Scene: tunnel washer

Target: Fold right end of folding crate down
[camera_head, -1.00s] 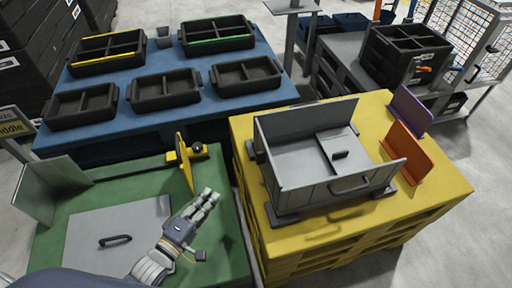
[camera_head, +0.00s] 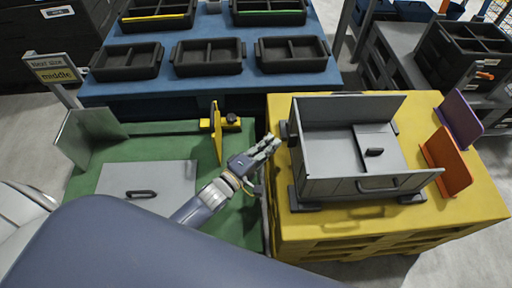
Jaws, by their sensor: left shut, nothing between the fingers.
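The grey folding crate (camera_head: 345,188) sits on the yellow pallet-like stand. Its back wall (camera_head: 350,110) and front wall stand upright, and the front wall has a handle. The left end stands up with a dark handle (camera_head: 291,133) on its outside. At the right, a grey panel with a black handle (camera_head: 388,152) lies flat inside the crate, and no wall stands at the right side. My left gripper (camera_head: 270,146) is shut and empty, just left of the crate's left end; I cannot tell if it touches. My right gripper is not in view.
An orange panel (camera_head: 446,162) and a purple panel (camera_head: 461,119) stand on the yellow stand (camera_head: 480,205) right of the crate. The green table (camera_head: 230,225) bears a flat grey panel (camera_head: 170,178) and an upright yellow panel (camera_head: 218,132). Black trays (camera_head: 208,57) stand on the blue table.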

